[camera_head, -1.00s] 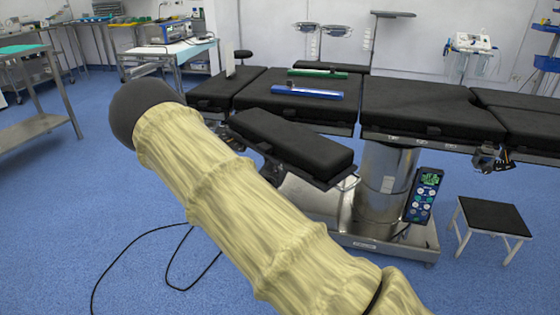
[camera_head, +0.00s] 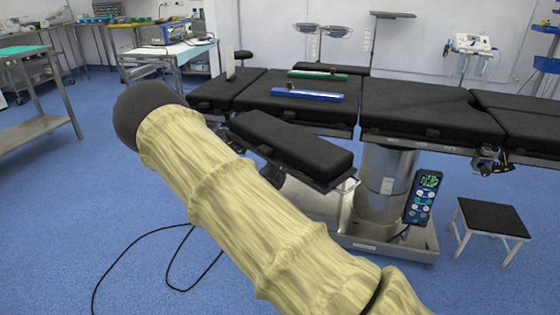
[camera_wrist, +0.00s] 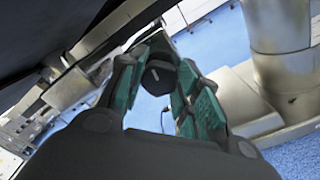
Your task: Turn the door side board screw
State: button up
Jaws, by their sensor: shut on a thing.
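In the wrist view, my gripper (camera_wrist: 161,70) has its teal-padded fingers on either side of a black screw knob (camera_wrist: 158,79), shut on it. The knob sits beneath the dark underside of the table, close to a metal rail. In the head view, the padded black side board (camera_head: 292,146) stands out from the near side of the operating table (camera_head: 420,106). My arm, in a pale sleeve, crosses the foreground, and my gripper and the knob cannot be made out there.
A steel column (camera_head: 380,185) on a wide base carries the table. A remote control (camera_head: 422,197) hangs beside it. A small black-topped stool (camera_head: 492,218) stands at the right. A blue bar (camera_head: 307,91) and a green bar (camera_head: 318,74) lie on the table. A cable crosses the floor.

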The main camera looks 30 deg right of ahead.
jog(key=shift+a+f+n+p, duration=0.15)
jog(key=shift+n+p, duration=0.65)
jog(key=shift+n, duration=7.8)
jog(key=shift+d+f+n+p, duration=0.15)
jog(key=shift+n+p, duration=0.65)
jog(key=shift+n, duration=7.8)
jog(key=shift+w+a, duration=0.1)
jog(key=o, duration=1)
jog(key=shift+r, duration=0.1)
jog(key=shift+o, duration=0.2)
